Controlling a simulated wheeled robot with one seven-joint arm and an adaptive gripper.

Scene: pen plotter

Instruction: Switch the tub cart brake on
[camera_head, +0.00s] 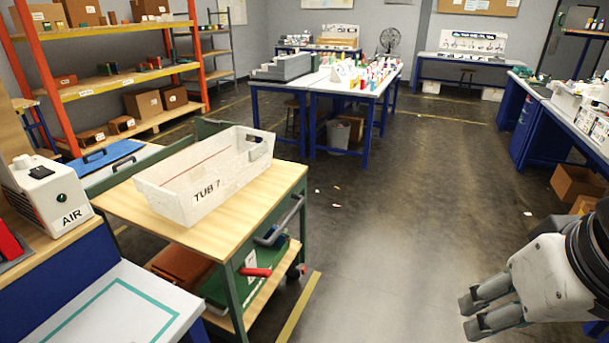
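The tub cart (265,191) stands at left with a wooden top, a green frame and a lower shelf. A white tub marked TUB 7 (200,185) sits on its top. A grey push handle (286,218) runs along the cart's right side. A red lever (255,272) sticks out at the cart's lower right side; it may be the brake, but its setting cannot be told. My gripper (470,315) is at the lower right, well apart from the cart. Its two fingers point left, look slightly parted and hold nothing.
An air unit (45,195) stands on a bench at left. Orange shelving (55,85) is behind the cart. Blue-legged tables (322,87) stand at the back and right. Cardboard boxes (577,182) lie at right. The floor (400,220) between cart and gripper is mostly clear, with small scraps.

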